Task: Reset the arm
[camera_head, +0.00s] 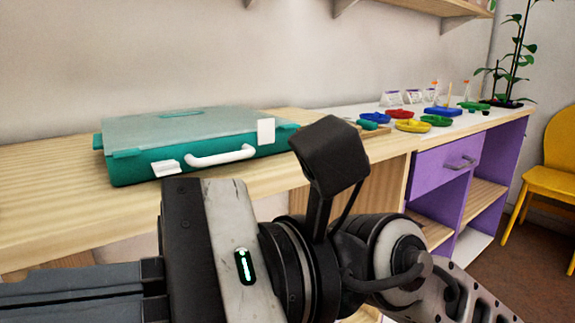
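One of my arms crosses the foreground from the lower right, so I take it as my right arm. Its gripper (75,288) points left, with dark grey fingers running to the left edge. The fingertips are cut off, so I cannot tell whether it is open or shut. A small green light shows on its pale wrist housing. My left gripper is not in view.
A teal case (135,168) with a white handle lies closed on the wooden table (45,215) behind the arm. Further right, coloured bead trays (411,126) sit on a counter over a purple drawer (440,172). A yellow chair (556,180) stands at right.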

